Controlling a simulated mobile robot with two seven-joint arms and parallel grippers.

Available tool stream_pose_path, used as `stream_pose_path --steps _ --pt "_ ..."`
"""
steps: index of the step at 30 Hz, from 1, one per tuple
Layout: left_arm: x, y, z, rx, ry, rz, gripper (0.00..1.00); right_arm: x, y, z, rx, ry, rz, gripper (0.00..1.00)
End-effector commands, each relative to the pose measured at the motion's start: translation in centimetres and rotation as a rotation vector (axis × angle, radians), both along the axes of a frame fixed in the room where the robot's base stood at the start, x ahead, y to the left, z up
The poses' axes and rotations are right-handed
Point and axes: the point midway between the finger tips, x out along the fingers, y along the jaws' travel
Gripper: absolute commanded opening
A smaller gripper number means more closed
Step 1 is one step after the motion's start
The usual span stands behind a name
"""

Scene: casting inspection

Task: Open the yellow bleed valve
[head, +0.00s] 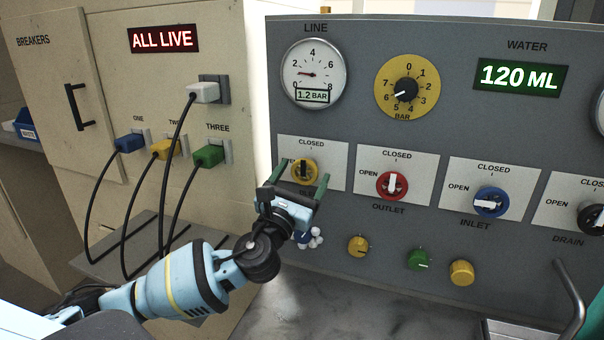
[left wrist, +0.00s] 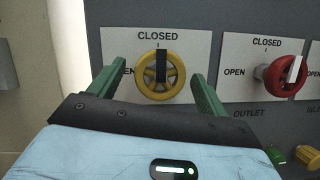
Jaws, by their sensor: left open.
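The yellow valve (head: 305,171) is a round handwheel at the left end of the valve row on the grey panel; its name label is hidden by my gripper. In the left wrist view the yellow wheel (left wrist: 160,88) has a black bar standing upright, pointing at CLOSED. My left gripper (head: 299,180) is open in front of it. In the left wrist view the green fingers of the left gripper (left wrist: 153,72) lie one on each side of the wheel, with gaps showing. Contact cannot be seen. My right gripper is not in view.
A red valve (head: 392,185), a blue valve (head: 491,202) and a black valve (head: 591,218) continue the row to the right. The line gauge (head: 314,66) reads 1.2 bar. Plugs with hanging black cables are on the beige breaker cabinet (head: 235,60) at left. Small knobs sit below.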

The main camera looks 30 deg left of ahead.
Motion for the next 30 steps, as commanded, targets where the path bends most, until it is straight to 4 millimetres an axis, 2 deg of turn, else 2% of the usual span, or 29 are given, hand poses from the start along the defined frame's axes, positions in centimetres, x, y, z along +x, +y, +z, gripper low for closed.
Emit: stream_pose_path --steps 4,12,23,30 --pt "0.79 0.10 0.33 -0.002 0.001 -0.001 0.77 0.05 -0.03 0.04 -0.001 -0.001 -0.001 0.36" --pt "0.91 0.12 0.26 -0.001 0.002 -0.001 0.77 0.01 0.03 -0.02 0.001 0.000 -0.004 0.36" --pt "0.89 0.13 0.29 0.000 0.002 0.000 0.32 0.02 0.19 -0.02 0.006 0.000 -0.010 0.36" --pt "0.88 0.13 0.33 -0.022 -0.004 0.001 0.33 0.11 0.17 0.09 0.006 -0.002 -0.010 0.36"
